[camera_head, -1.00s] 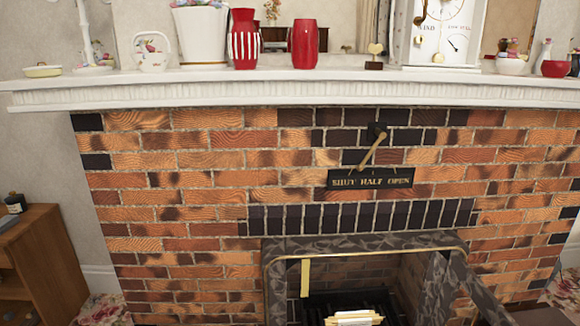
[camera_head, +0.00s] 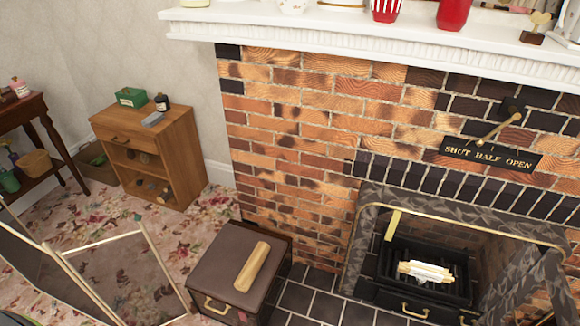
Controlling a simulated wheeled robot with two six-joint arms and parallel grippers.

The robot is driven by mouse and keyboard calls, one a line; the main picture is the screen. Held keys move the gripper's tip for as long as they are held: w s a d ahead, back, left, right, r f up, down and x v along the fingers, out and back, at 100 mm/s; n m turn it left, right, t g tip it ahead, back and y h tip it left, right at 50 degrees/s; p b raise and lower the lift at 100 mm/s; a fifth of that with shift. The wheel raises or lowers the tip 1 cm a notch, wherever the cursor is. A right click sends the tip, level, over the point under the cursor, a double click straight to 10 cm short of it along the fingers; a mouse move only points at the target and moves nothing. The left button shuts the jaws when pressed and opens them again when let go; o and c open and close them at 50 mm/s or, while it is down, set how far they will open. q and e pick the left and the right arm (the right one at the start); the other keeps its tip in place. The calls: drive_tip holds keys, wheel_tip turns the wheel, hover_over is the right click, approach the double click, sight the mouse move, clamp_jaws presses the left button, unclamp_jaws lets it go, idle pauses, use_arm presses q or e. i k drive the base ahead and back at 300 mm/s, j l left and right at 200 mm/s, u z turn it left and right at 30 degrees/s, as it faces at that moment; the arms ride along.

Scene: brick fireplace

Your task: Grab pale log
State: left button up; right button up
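A pale log (camera_head: 252,267) lies on top of a dark brown box (camera_head: 214,260) with a brass handle, to the left of the fireplace. The log is tilted in the picture, its upper end leaning right. Neither of my grippers shows in the head view.
The fireplace grate (camera_head: 391,260) holds a white-wrapped bundle of pale sticks (camera_head: 425,271). A folding mesh screen with a gold frame (camera_head: 110,262) stands at the lower left. A wooden cabinet (camera_head: 166,150) and a dark side table (camera_head: 25,108) stand farther back. Dark tiles (camera_head: 326,308) lie before the hearth.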

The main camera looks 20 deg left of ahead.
sight(243, 284)
drive_tip(key=u, duration=1)
